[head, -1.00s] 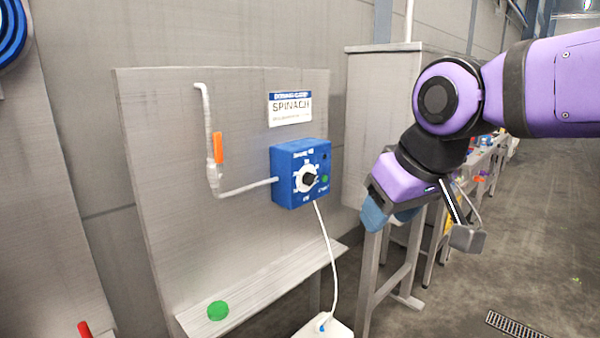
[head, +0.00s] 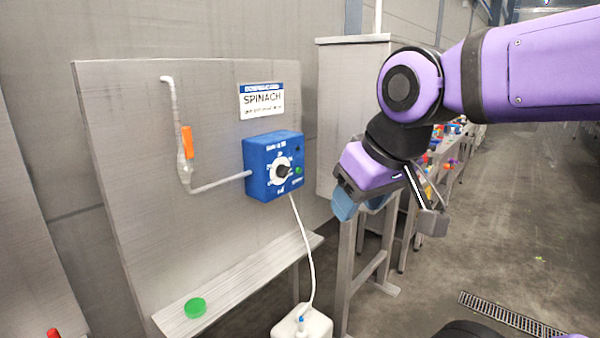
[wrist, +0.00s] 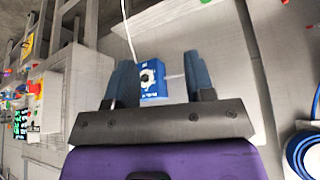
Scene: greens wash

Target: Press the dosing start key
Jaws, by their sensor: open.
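A blue dosing box (head: 273,167) is mounted on a grey upright panel, left of my gripper in the head view. In the wrist view the blue box (wrist: 153,80) shows beyond and between the two open fingers (wrist: 160,82). The fingers hold nothing.
A grey panel (head: 130,130) carries a SPINACH sign (head: 262,100) and a pipe with an orange lever (head: 187,142). A ledge (head: 240,280) with a green lid (head: 195,307) juts out below. A white hose runs down to a white canister (head: 303,325). Open floor lies at right.

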